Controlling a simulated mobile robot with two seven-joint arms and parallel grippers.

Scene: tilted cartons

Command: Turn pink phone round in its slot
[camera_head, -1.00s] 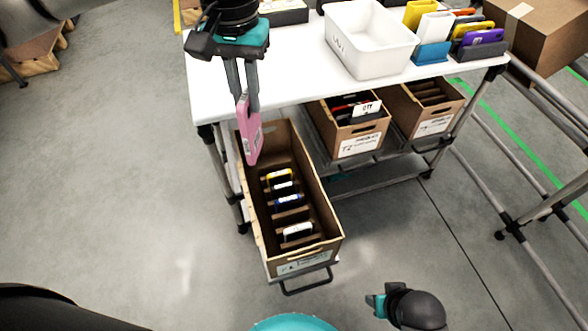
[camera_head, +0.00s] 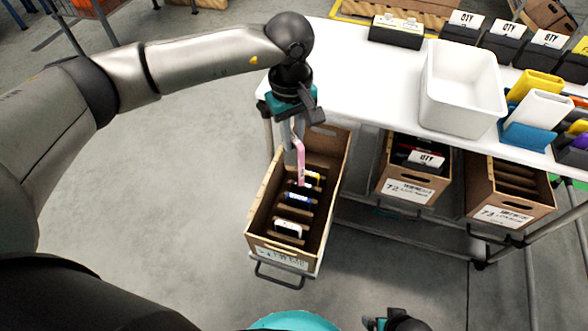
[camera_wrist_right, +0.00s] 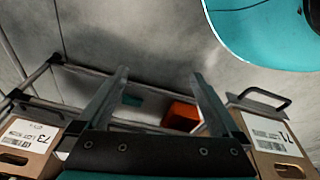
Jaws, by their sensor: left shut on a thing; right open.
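The pink phone (camera_head: 301,163) is upright, seen nearly edge-on, at the far part of the tilted cardboard carton (camera_head: 262,208). My left gripper (camera_head: 293,140) comes down from above and is shut on it. The phone's lower end is close to a phone with a yellow edge (camera_head: 314,178); I cannot tell whether it is inside a slot. A blue phone (camera_head: 298,198) and a white phone (camera_head: 288,228) stand in nearer slots between brown dividers. My right gripper (camera_wrist_right: 160,76) is open and empty in the right wrist view, away from the carton; only part shows at the head view's bottom edge.
A white table (camera_head: 350,68) stands behind, with a white bin (camera_head: 462,105) and black boxes with QTY cards. Cartons 72 (camera_head: 408,188) and 73 (camera_head: 508,212) sit on the shelf to the right. The floor left of the carton is clear.

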